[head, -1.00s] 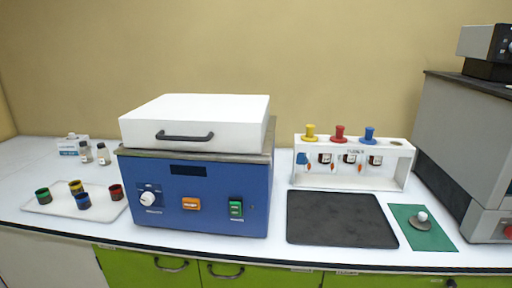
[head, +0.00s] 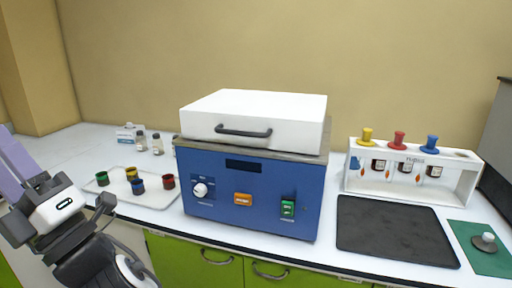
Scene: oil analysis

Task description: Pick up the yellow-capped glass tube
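The yellow-capped glass tube (head: 366,136) stands upright in the white rack at the right, leftmost in the row. Its yellow cap sits above the rack's top, and its lower part shows in the rack's open front. A red-capped tube (head: 398,140) and a blue-capped tube (head: 430,144) stand to its right in the same white rack (head: 467,180). Part of my arm shows at the lower left, far from the rack. I cannot make out the fingers of my gripper.
A blue machine with a white lid (head: 252,195) stands mid-counter. A tray (head: 160,199) with small coloured cups lies at its left, with small bottles (head: 157,146) behind. A dark mat (head: 392,232) lies flat before the rack. A green mat (head: 480,250) lies at the far right.

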